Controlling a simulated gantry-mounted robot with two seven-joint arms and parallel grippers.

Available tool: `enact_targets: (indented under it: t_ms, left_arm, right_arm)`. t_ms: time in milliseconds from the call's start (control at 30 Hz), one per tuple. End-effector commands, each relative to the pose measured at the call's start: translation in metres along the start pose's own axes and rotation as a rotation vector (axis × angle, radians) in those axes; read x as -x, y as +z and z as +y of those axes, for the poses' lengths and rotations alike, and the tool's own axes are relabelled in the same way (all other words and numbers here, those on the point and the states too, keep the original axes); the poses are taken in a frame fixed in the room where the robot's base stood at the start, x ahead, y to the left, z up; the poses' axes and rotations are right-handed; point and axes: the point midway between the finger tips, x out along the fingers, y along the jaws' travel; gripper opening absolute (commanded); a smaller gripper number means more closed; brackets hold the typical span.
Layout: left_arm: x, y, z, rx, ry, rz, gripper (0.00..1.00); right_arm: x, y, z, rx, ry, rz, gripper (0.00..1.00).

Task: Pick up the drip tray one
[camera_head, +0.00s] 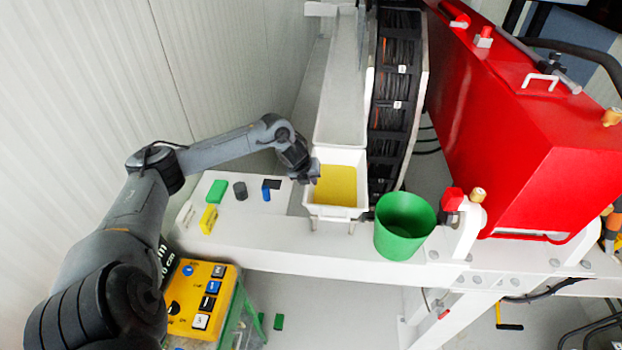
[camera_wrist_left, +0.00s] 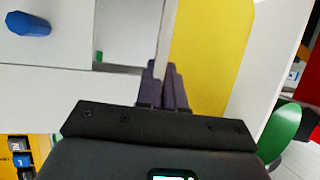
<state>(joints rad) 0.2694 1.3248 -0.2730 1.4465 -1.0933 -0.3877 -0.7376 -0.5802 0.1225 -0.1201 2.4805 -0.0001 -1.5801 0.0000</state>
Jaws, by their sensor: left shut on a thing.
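The drip tray, a white open box (camera_head: 336,212) with a yellow inside, stands near the front edge of the white bench. My left gripper (camera_head: 312,176) is at the tray's left wall. In the left wrist view, the fingers of my left gripper (camera_wrist_left: 164,88) are closed on that thin wall, with the yellow inside of the drip tray (camera_wrist_left: 208,55) just to their right. The tray looks level; whether it is clear of the bench cannot be told. My right gripper is not in view.
A green cup (camera_head: 404,228) stands close to the tray's right. Small green, yellow, grey and blue pieces lie on the bench (camera_head: 265,228) to the left. A long grey trough (camera_head: 341,100) and a black cable chain (camera_head: 393,105) lie behind. A red machine (camera_head: 530,125) fills the right.

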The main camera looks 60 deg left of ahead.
Motion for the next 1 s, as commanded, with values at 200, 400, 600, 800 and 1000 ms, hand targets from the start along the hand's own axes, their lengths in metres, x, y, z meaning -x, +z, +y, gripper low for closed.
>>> enact_targets:
  t_ms: [200, 400, 600, 800, 1000]
  left_arm:
    - [-0.0023, 0.0003, -0.0005, 0.002, -0.004, -0.004, 0.0]
    - [-0.004, -0.0006, 0.0, 0.002, -0.004, -0.004, 0.0]
    - [-0.0053, -0.0018, 0.001, 0.001, -0.001, -0.002, 0.29]
    - [-0.0053, -0.0018, 0.001, 0.001, -0.001, -0.002, 0.33]
    - [-0.0018, -0.0003, 0.0001, 0.001, -0.001, -0.002, 0.33]
  right_arm:
    - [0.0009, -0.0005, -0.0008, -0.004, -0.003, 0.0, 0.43]
    - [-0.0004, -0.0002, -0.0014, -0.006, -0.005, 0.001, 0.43]
    - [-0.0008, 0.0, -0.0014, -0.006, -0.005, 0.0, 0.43]
    - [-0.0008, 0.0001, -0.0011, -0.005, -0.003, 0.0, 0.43]
    - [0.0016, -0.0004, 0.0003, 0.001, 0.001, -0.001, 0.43]
